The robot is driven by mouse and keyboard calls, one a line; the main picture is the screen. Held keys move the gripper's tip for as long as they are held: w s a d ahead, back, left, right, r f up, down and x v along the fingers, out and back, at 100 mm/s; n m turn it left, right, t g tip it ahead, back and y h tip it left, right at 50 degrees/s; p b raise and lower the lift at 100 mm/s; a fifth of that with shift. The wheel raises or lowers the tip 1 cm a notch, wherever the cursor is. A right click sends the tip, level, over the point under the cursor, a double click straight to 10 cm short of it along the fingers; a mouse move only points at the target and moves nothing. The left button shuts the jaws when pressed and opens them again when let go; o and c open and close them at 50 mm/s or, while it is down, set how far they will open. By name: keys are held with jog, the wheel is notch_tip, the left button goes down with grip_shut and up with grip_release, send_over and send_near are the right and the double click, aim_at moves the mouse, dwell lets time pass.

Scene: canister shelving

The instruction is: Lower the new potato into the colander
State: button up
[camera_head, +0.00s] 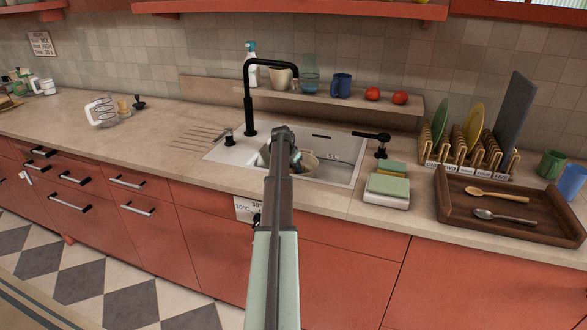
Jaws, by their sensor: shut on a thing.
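My arm reaches up the middle of the view to the sink (341,172). My gripper (296,160) points down over the left part of the basin, mostly hidden behind my own arm. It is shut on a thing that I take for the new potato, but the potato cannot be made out.
A black faucet (248,95) arches behind the sink. A ledge (330,104) at the back holds cups and two red tomatoes (372,94). Right of the sink are sponges on a white block (388,190), a plate rack (468,150) and a wooden tray (455,215).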

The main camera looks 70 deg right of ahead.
jog(key=shift+f, duration=0.6)
dwell(0.4)
jog(key=o, duration=1.4)
jog(key=v, duration=1.4)
jog(key=shift+w+f, duration=0.1)
